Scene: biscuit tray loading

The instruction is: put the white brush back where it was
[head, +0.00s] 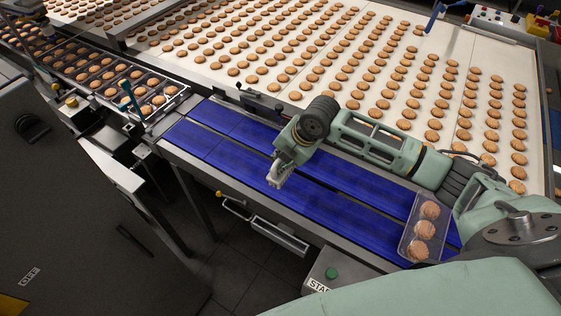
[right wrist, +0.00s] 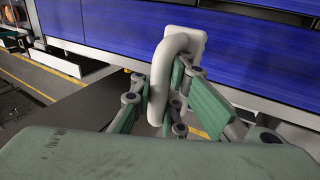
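The white brush (right wrist: 183,45) shows in the right wrist view as a thick, bent white handle between the fingers of my right gripper (right wrist: 168,95). The fingers close around it from both sides. In the head view my right gripper (head: 279,176) is above the blue conveyor belts, near their front edge, with a small pale part of the brush at its tip. The brush's bristles cannot be made out. My left gripper is not in view.
Blue belts (head: 227,156) run across the middle, mostly clear. A clear tray (head: 408,244) with three biscuits lies at their right end. A biscuit-covered white belt (head: 222,82) is behind. A teal tool (head: 130,98) stands left; a blue one (head: 434,17) is at the back right.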

